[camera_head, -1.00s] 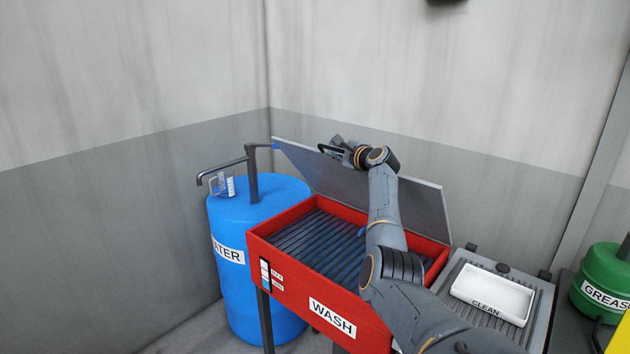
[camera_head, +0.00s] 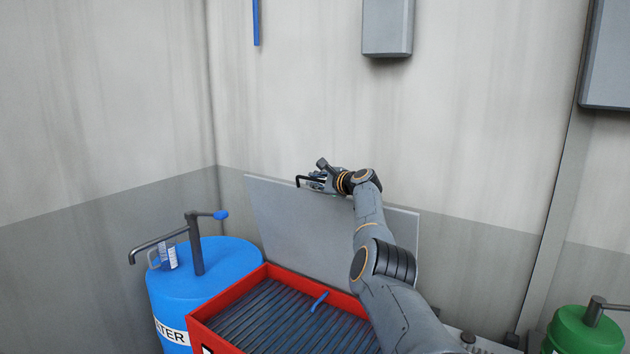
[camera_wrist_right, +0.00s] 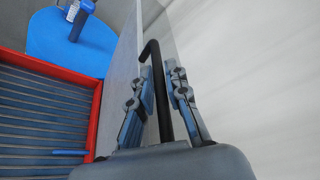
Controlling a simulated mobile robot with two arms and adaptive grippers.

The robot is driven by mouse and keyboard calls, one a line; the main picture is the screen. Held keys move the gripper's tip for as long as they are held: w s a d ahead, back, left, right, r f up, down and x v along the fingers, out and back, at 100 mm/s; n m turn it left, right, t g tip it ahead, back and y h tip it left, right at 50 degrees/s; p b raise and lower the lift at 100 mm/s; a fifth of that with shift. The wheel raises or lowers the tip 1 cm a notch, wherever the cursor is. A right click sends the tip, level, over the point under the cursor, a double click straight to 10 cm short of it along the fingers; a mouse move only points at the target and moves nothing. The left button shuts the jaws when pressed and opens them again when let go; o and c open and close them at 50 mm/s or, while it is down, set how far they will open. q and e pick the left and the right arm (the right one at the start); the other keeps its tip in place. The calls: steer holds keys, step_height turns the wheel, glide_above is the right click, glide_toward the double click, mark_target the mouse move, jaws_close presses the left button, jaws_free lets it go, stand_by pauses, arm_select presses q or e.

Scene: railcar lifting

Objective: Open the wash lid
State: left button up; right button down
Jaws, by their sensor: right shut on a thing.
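The wash lid (camera_head: 300,220) is a flat grey panel standing open, close to upright, at the back of the red wash basin (camera_head: 228,299). My right gripper (camera_head: 315,181) is at the lid's top edge, shut on the black lid handle (camera_head: 299,181). In the right wrist view the dark bent handle (camera_wrist_right: 161,95) runs between the two fingers (camera_wrist_right: 158,88), and the lid (camera_wrist_right: 126,75) shows at a steep angle beside them. My left gripper is not in view.
The basin's slatted floor (camera_head: 270,315) is exposed, with a small blue lever (camera_head: 319,301) over it. A blue water barrel (camera_head: 185,289) with a pump stands at left. A green grease container (camera_head: 583,330) is at lower right. A grey box (camera_head: 388,26) hangs on the wall above.

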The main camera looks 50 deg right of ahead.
steer(key=c, duration=1.4)
jaws_free()
steer(key=shift+w, duration=0.1)
steer(key=shift+v, duration=0.9)
steer(key=shift+s+a, duration=0.25)
steer(key=shift+s, duration=0.4)
steer(key=v, duration=0.9)
